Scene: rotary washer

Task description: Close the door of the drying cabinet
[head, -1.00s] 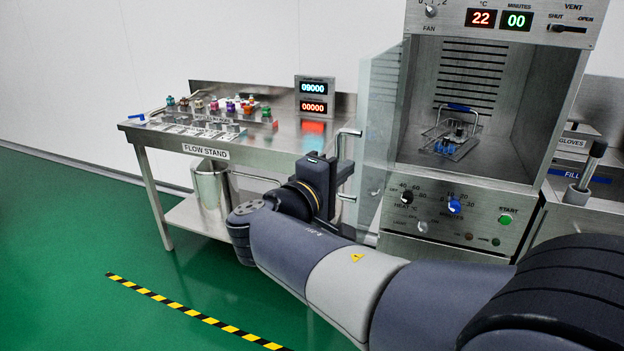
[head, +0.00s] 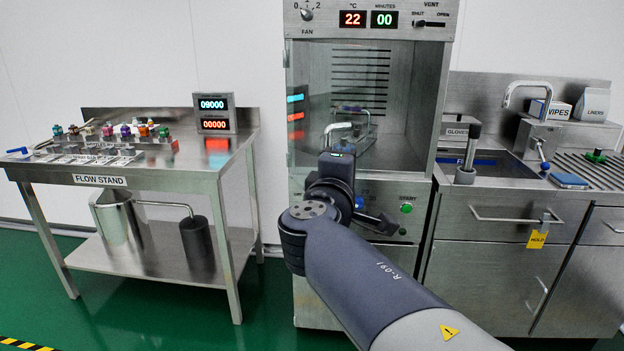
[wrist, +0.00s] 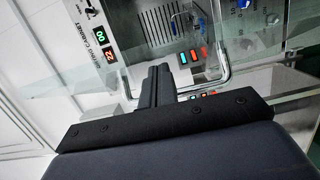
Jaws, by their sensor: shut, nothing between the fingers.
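The drying cabinet (head: 355,22) stands in the middle of the head view. Its clear glass door (head: 308,75) is hinged at the left and now stands across much of the opening; whether a gap is left at its free edge is hard to tell. The door's silver bar handle (head: 338,126) shows just above my gripper (head: 340,150), which hides its lower part. In the wrist view my gripper (wrist: 160,72) has its fingers together and empty, beside the handle (wrist: 222,80) and close to the glass. Contact with the door cannot be made out.
Inside the cabinet is a wire rack (head: 352,122), partly veiled by glass. The flow stand (head: 140,172) with several coloured valves is at left. A sink counter (head: 500,208) with a tap (head: 525,85) stands at right. Green floor is free between stand and cabinet.

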